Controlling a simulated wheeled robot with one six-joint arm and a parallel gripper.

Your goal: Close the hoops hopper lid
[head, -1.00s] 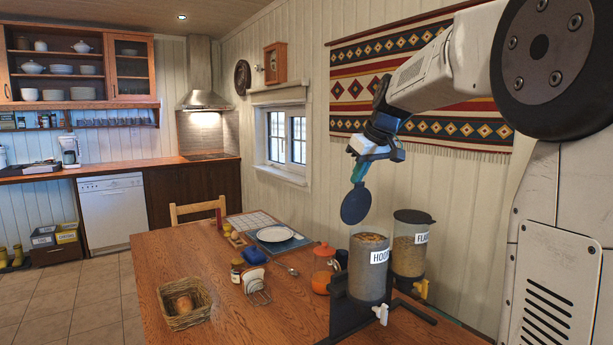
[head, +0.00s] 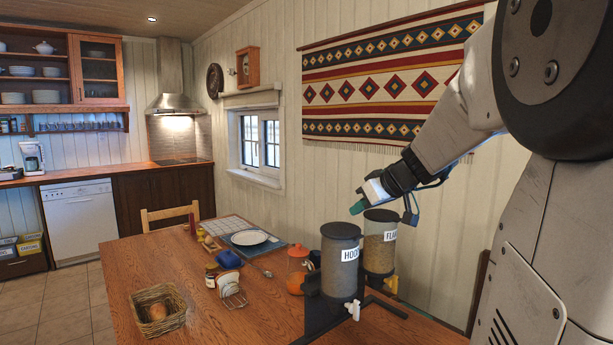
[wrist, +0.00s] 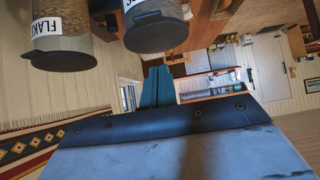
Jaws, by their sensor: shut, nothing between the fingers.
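The hoops hopper (head: 340,268) is a grey-tinted cylinder with a white label, standing on a dark stand near the table's right side. Its dark lid (head: 341,231) lies flat across the top, with no visible gap at this distance. The hopper also shows upside down at the top of the wrist view (wrist: 172,10), with its lid (wrist: 156,34) covering its end. My gripper (head: 356,208) is shut and empty, above and slightly right of the lid, apart from it. Its teal fingers also show in the wrist view (wrist: 158,84).
The flakes hopper (head: 380,250) stands close behind on the right, its lid (head: 381,215) on, just below my wrist. An orange jar (head: 297,268) is left of the hoops hopper. A basket (head: 157,310), a plate (head: 249,238) and small items lie farther left.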

